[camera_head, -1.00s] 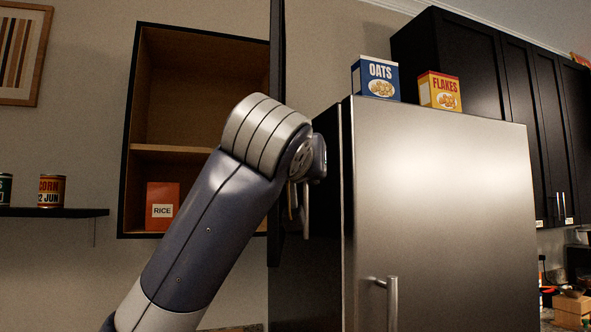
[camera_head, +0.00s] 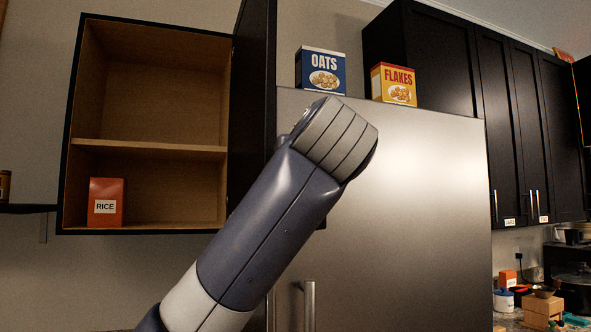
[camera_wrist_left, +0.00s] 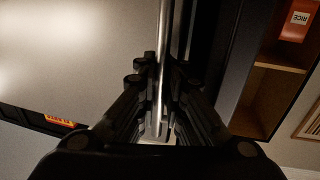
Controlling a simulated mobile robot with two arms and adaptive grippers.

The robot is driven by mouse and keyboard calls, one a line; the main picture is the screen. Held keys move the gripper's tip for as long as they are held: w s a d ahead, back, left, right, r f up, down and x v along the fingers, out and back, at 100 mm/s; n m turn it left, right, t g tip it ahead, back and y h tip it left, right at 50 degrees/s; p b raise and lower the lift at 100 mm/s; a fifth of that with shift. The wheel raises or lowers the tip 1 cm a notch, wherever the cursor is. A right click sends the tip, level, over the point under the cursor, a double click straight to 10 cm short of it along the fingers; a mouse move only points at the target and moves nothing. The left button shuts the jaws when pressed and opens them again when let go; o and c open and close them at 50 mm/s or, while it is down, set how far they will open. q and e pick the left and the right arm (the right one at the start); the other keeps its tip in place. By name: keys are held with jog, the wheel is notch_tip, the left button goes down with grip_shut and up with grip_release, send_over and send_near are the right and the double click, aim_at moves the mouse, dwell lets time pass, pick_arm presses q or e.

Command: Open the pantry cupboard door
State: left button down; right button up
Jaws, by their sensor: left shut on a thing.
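The pantry cupboard (camera_head: 150,146) hangs on the wall at the left of the head view, with its inside showing. Its black door (camera_head: 253,90) stands wide open on the right side, swung out toward me beside the fridge. In the left wrist view my left gripper (camera_wrist_left: 160,122) is shut on the door's silver bar handle (camera_wrist_left: 163,45). In the head view my left arm hides the gripper, the handle and the lower part of the door. My right gripper is in neither view.
A red rice box (camera_head: 106,202) stands on the cupboard's bottom board. The steel fridge (camera_head: 420,190) is right of the door, with an oats box (camera_head: 322,72) and a flakes box (camera_head: 394,84) on top. A wall shelf (camera_head: 28,208) is at the left.

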pick_arm(q)
jog(key=shift+f, duration=0.15)
jog(key=c, duration=1.7)
grip_release()
jog(key=shift+s+d, duration=0.15)
jog(key=shift+r, duration=0.2)
jog(key=s+d, duration=0.1)
jog(key=s, duration=1.1)
jog(key=shift+d, duration=0.3)
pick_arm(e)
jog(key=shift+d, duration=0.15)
